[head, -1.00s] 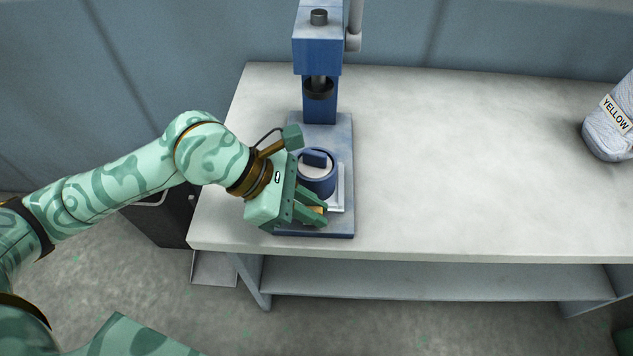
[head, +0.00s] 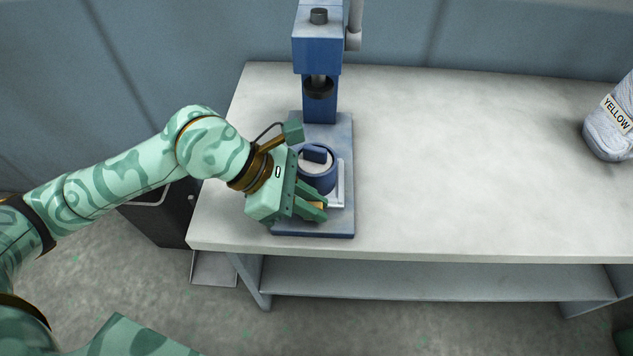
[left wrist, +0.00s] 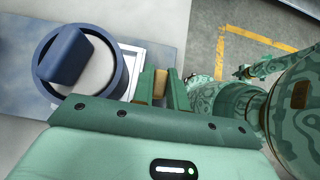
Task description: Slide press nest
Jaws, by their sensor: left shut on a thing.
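The press (head: 318,55) is blue, with a dark ram (head: 319,88) above its flat blue base (head: 343,224). The nest (head: 331,181) is a round blue cup on a pale plate, on the base in front of the column and short of the spot under the ram. A blue block (head: 315,154) sits inside the cup, also seen in the left wrist view (left wrist: 62,55). My left gripper (head: 322,209) is at the nest's front, shut on its tan handle (left wrist: 160,86). A small green part in the left wrist view may be my right gripper (left wrist: 243,73); its jaws are too small to read.
The pale bench top (head: 460,170) is clear to the right of the press. A whitish bag labelled YELLOW (head: 612,122) stands at the far right. A dark bin (head: 165,217) is on the floor left of the bench. A shelf (head: 430,280) runs underneath.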

